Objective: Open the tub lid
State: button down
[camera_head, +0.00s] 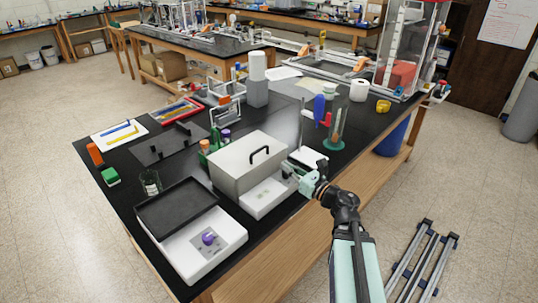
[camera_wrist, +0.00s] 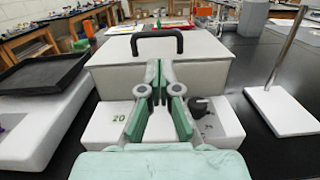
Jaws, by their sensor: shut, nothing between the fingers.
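The tub (camera_head: 233,178) is a grey box with a white control base at its front, standing near the table's front edge. Its lid (camera_head: 247,151) is pale grey and looks closed, with a black arched handle (camera_head: 260,154) on top. In the wrist view the lid (camera_wrist: 110,50) and the handle (camera_wrist: 157,34) are straight ahead, above and beyond my fingertips. My gripper (camera_head: 289,168) is at the tub's front right, and in the wrist view (camera_wrist: 160,68) its fingers are shut and empty. The fingers hide part of the tub's front; I cannot tell whether they touch it.
A white device with a dark tray (camera_head: 177,205) and a purple knob stands left of the tub. A stand with a white base (camera_wrist: 284,110) and metal rod is close on the right. Bottles (camera_head: 225,137) stand behind the tub.

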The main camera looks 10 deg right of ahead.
aim_at(262, 149)
jog(key=p+x, duration=0.4)
jog(key=x, duration=0.5)
jog(key=shift+w+a+r, duration=0.1)
jog(key=shift+w+a, duration=0.1)
jog(key=shift+w, duration=0.15)
jog(key=shift+w+a+r, duration=0.1)
jog(key=shift+w+r, duration=0.05)
jog(key=shift+r, duration=0.2)
dwell(0.6)
jog(key=shift+w+a+r+b, duration=0.2)
jog(key=shift+r+b, duration=0.25)
jog(key=shift+r, duration=0.3)
jog(key=w+a+r+b, duration=0.2)
jog(key=w+a+r, duration=0.3)
jog(key=w+r, duration=0.3)
notch_tip(262, 149, up, 2)
jog(key=shift+w+a+r, duration=0.1)
jog(key=shift+w+a, duration=0.1)
jog(key=shift+w, duration=0.1)
jog(key=shift+s, duration=0.15)
dwell(0.6)
